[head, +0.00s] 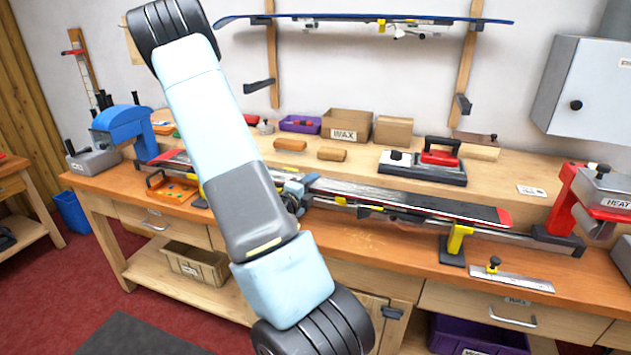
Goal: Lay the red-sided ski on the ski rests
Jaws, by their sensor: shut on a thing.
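The red-sided ski (430,203) stretches left to right above the bench, with a dark top and red at both ends. My gripper (295,191) is at its middle, shut on the ski; my arm hides much of the grip. The right ski rest (456,240), yellow on a black base, stands under the ski's right part. I cannot tell whether the ski touches it. A left rest (201,192) shows partly beside my arm, under the ski's left part.
A blue ski (350,18) hangs on the wall rack. A waxing iron (440,152), a wax box (346,124) and brushes stand on the raised shelf behind. A red clamp-like tool (566,200) is at right, a blue one (125,125) at left. A metal scraper (512,281) lies in front.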

